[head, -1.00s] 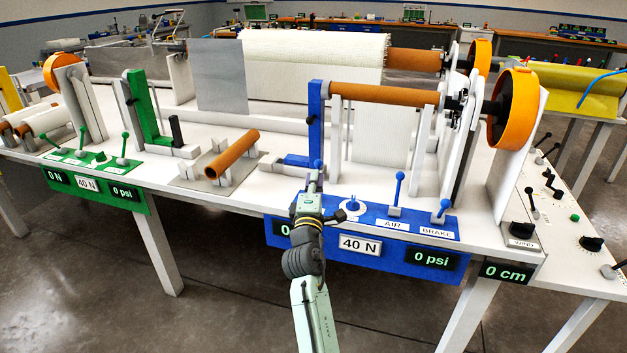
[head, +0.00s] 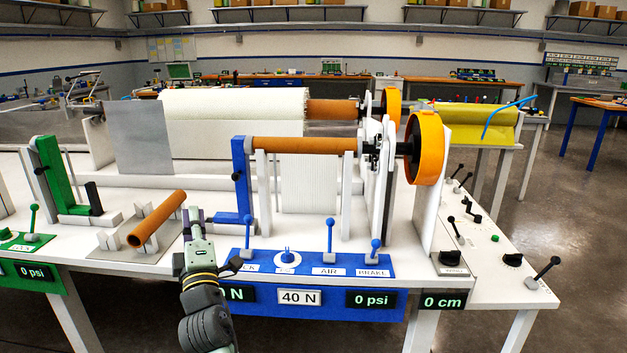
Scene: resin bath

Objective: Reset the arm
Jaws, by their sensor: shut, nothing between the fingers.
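My gripper (head: 195,217) is shut and empty. It is at the end of my pale green and black arm, above the front edge of the white machine table, at the left end of the blue control panel (head: 300,263). I cannot tell whether the gripper touches anything.
A brown tube (head: 160,217) lies on a grey cradle left of my gripper. Blue levers (head: 330,237) rise from the panel to the right. An orange wheel (head: 425,147) stands further right, and a green bracket (head: 52,175) stands at left. Open floor (head: 575,225) lies at right.

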